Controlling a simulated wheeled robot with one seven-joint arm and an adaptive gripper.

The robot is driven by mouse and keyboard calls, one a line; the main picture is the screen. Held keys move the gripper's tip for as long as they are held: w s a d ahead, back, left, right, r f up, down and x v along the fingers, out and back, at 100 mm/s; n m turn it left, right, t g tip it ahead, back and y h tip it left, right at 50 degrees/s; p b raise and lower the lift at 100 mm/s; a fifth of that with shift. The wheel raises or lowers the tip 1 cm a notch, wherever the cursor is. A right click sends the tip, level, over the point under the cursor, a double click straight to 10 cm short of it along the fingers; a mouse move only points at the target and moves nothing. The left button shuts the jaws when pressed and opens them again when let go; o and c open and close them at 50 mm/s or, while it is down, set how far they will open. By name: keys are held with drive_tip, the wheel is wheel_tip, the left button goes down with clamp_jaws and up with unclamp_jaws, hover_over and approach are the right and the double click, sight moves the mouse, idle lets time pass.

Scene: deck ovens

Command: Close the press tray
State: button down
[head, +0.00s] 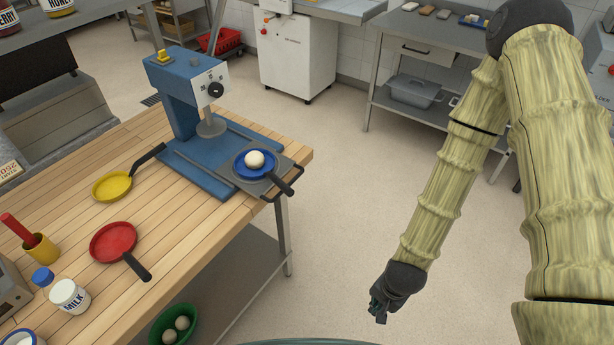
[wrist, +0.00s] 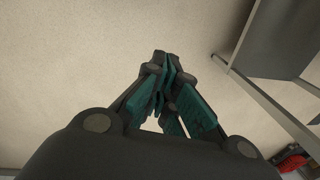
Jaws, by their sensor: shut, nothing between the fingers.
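The blue press (head: 183,88) stands at the far right end of the wooden table. Its grey tray (head: 232,172) is slid out toward the table's right end, with a bar handle (head: 290,186) at its outer edge. A blue pan (head: 242,171) with a dark handle sits on the tray, and a white dough ball (head: 255,159) lies in the pan. My gripper (head: 380,312) hangs low over the floor, to the right of the table and apart from the tray. It is shut and empty. The wrist view shows its fingers (wrist: 166,95) together above the floor.
On the wooden table (head: 190,215) lie a yellow pan (head: 112,186) and a red pan (head: 114,242), with a milk bottle (head: 69,296) at the near left. A green bowl (head: 174,326) sits on the lower shelf. The floor (head: 345,215) between table and my arm is clear.

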drive_tip(key=w+a+r+m+t+y, duration=0.25)
drive_tip(key=w+a+r+m, duration=0.4)
drive_tip(key=w+r, duration=0.65)
drive_tip(key=w+a+r+m+t+y, duration=0.1)
drive_tip(key=w+a+r+m+y, duration=0.2)
drive_tip(key=w+r+m, duration=0.95)
drive_tip(key=w+a+f+n+p, duration=0.2)
drive_tip(key=w+a+f+p, duration=0.1)
drive_tip(key=a+f, duration=0.3)
drive_tip(key=shift+w+a+f+n, duration=0.25)
drive_tip(key=shift+w+a+n, duration=0.15)
drive_tip(key=shift+a, duration=0.6)
